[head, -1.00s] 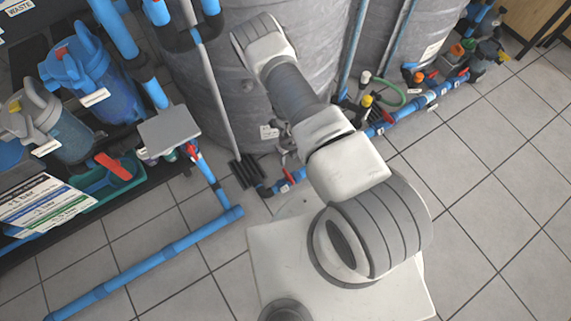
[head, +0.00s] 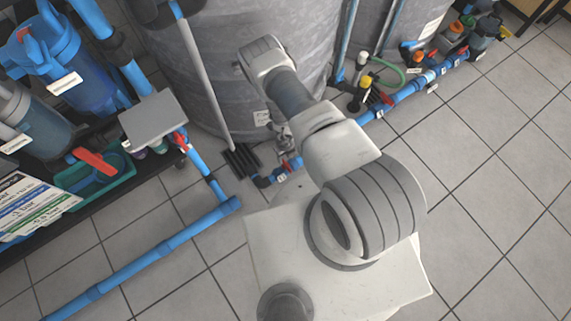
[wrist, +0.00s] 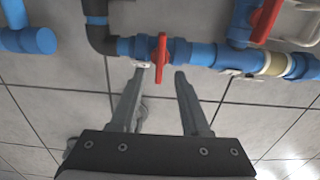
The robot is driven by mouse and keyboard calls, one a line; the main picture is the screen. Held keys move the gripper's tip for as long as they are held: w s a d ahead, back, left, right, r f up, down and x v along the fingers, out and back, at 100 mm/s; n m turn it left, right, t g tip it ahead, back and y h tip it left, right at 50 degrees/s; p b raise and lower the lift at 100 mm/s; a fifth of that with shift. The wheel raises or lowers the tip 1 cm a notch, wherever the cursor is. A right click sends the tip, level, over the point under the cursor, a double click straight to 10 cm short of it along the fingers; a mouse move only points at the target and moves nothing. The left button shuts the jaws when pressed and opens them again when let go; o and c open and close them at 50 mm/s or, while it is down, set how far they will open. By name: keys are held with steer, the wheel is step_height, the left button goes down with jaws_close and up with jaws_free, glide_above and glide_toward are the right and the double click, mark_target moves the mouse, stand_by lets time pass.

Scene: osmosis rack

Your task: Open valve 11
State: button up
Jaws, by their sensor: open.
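A red valve handle (wrist: 160,56) stands on a blue pipe fitting in the wrist view, in line with the gap between my fingertips. It also shows in the head view (head: 286,164), low on the blue pipe by the tank. My gripper (wrist: 160,74) is open and empty, its left fingertip close to the pipe and the small white tag under the valve. I cannot tell whether either finger touches the handle. The number on the tag is not readable. In the head view my arm partly hides the gripper.
A second red handle (wrist: 265,20) sits on the pipework to the right. A grey tank (head: 215,75) stands behind the valve. A blue floor pipe (head: 150,255) runs at the left, by a rack with blue filters (head: 65,65). Tiled floor at the right is clear.

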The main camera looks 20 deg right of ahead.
step_height(320, 180, down, 6)
steer(key=b, duration=0.2)
steer(key=shift+r+b, duration=0.15)
steer(key=shift+b, duration=0.15)
jaws_close()
